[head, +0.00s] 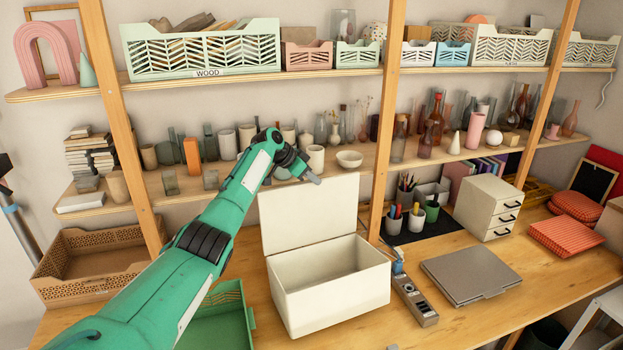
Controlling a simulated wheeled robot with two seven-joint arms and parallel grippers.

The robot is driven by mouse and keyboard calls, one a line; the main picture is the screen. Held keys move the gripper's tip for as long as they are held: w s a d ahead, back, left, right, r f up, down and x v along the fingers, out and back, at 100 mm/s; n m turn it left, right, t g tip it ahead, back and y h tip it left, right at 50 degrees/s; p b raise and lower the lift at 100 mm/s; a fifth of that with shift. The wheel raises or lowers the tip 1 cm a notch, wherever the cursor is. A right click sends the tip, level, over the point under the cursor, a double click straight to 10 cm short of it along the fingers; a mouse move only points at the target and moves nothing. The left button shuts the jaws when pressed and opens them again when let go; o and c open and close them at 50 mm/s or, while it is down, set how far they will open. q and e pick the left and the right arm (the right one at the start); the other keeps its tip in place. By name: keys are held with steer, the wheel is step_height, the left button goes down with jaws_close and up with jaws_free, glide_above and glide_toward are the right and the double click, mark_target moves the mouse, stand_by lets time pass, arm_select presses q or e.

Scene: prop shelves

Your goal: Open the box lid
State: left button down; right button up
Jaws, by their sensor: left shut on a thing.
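A white box (330,290) stands on the wooden table, its inside open to view and empty as far as I can see. Its lid (310,215) stands raised, roughly upright, at the back of the box. My left gripper (312,179) is at the lid's top edge and is shut on the lid. The arm reaches in from the lower left, passing left of the box. The fingertips are small in the picture and partly hidden by the wrist. My right gripper is not in view.
A green crate (246,318) sits left of the box, partly behind my arm. A grey device (415,302) and a closed laptop (470,274) lie to the right. Pen cups (416,219) and a small drawer unit (488,207) stand behind. Shelves with vases and bowls rise behind the lid.

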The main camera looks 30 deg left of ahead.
arm_select(q)
steer(key=shift+s+d+f, duration=0.1)
steer(key=shift+s+d, duration=0.15)
steer(key=shift+d, duration=0.1)
steer(key=shift+w+a+f, duration=0.1)
steer(key=shift+a+f, duration=0.05)
steer(key=shift+a, duration=0.05)
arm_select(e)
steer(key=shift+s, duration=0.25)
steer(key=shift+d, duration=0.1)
